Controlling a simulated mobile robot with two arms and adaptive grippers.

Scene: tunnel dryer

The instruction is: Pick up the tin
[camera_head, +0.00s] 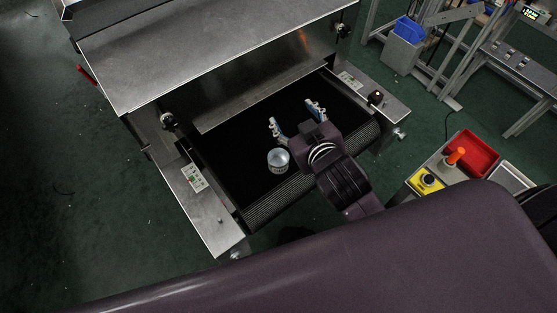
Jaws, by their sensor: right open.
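The tin (278,160) is a small silvery round can on the black belt (237,143) of the dryer, close to the belt's front edge. My right gripper (294,112) is over the belt with its two fingers spread apart and nothing between them. The fingers point toward the dryer opening. The tin is just below the left finger in the picture, outside the gap between the fingers. I cannot tell whether the finger touches it or how high the gripper is. My left gripper is not in view.
The dryer's metal hood (200,45) stands behind the belt. Side panels with buttons flank it, left (205,205) and right (385,103). At the right are a red bin (478,152), a yellow switch box (426,181) and a metal frame. The belt left of the tin is clear.

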